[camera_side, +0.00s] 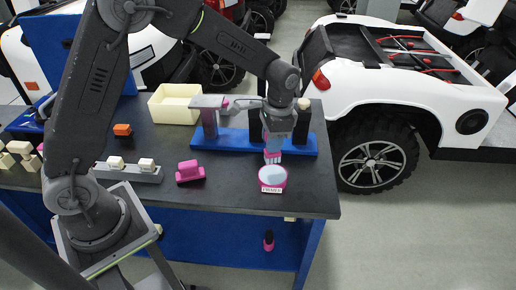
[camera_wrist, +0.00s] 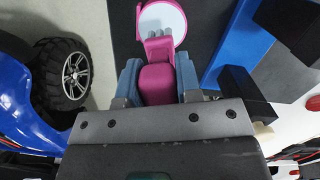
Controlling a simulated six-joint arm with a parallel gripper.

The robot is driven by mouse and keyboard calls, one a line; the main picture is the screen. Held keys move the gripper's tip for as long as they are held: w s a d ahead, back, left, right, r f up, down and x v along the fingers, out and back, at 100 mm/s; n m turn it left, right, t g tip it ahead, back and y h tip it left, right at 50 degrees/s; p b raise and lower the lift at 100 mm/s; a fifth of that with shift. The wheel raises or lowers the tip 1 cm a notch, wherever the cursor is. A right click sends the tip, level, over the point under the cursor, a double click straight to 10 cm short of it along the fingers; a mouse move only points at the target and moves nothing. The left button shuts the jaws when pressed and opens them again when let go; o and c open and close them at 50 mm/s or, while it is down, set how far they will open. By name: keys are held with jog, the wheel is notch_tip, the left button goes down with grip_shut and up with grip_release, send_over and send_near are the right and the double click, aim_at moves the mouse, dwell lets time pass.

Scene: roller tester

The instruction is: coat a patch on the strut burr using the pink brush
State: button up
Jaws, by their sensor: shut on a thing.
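My gripper (camera_side: 274,146) is shut on the pink brush, above the back of the primer pot. In the wrist view, the brush's pink handle (camera_wrist: 157,84) sits between the two blue-grey fingers, and its pale grey bristles (camera_wrist: 158,48) point at the pot. The round pot (camera_side: 272,185) has a pink wall, a pale fill and a label reading PRIMER; its pink rim also shows in the wrist view (camera_wrist: 184,12). The bristles overlap the pot's fill in the wrist view; I cannot tell whether they touch it. I cannot make out a burr on the strut.
A blue base (camera_side: 225,140) with dark uprights and a mauve post and bar (camera_side: 208,102) stands behind the pot. A pink block (camera_side: 188,170), a grey rail with white pieces (camera_side: 130,172) and a cream bin (camera_side: 174,104) are to the left. The bench front right is clear.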

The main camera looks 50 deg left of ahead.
jog(key=n, duration=0.1)
jog(key=f+n, duration=0.1)
jog(key=n, duration=0.3)
jog(key=shift+s+a+f+h, duration=0.15)
jog(key=shift+s+a+h, duration=0.1)
jog(key=shift+h, duration=0.05)
jog(key=s+a+r+n, duration=0.25)
jog(key=a+r, duration=0.25)
jog(key=a, duration=0.5)
jog(key=s+a+r+n, duration=0.1)
jog(key=a+r+n, duration=0.2)
jog(key=a+r, duration=0.45)
jog(key=s+a+r+n, duration=0.2)
jog(key=a+r+n, duration=0.15)
jog(key=a, duration=0.85)
jog(key=shift+m+h, duration=0.4)
jog(key=shift+w+d+f, duration=0.1)
jog(key=shift+f, duration=1.75)
jog(key=shift+d+f, duration=0.1)
jog(key=shift+f, duration=1.75)
jog(key=shift+w+d+f, duration=0.25)
jog(key=shift+w+d, duration=0.25)
jog(key=shift+w, duration=0.05)
jog(key=shift+c, duration=0.4)
jog(key=shift+w+d, duration=2.1)
jog(key=shift+s+a, duration=2.5)
jog(key=shift+s+a+r, duration=0.1)
jog(key=shift+s+a, duration=0.05)
jog(key=shift+a, duration=0.05)
notch_tip(320, 180, up, 8)
